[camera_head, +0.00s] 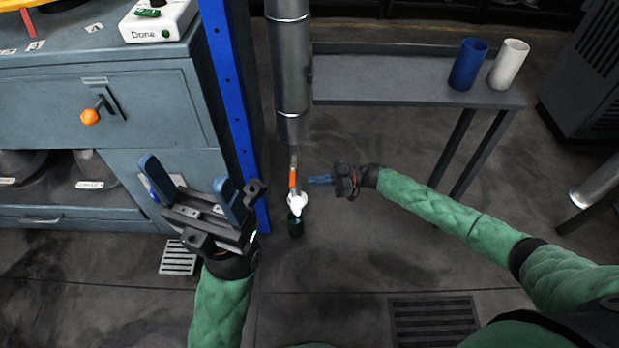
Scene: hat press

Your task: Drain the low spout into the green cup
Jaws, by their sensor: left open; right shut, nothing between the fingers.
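A metal pipe (292,70) hangs down at the centre and narrows to a low spout with an orange lever (293,178). A white blob (298,204) shows just below the lever; I cannot tell whether it is liquid, steam or a part. The dark green cup (296,227) is directly beneath it, its top partly hidden by the white. My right gripper (312,181) is shut and empty, its fingertips just right of the lever; contact is unclear. My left gripper (187,176) is open and empty, left of the spout, in front of the cabinet.
A blue post (232,95) stands between the cabinet (130,120) and the pipe. A grey side table (400,85) holds a blue cup (468,65) and a white cup (509,64). Floor grates (435,320) lie in front.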

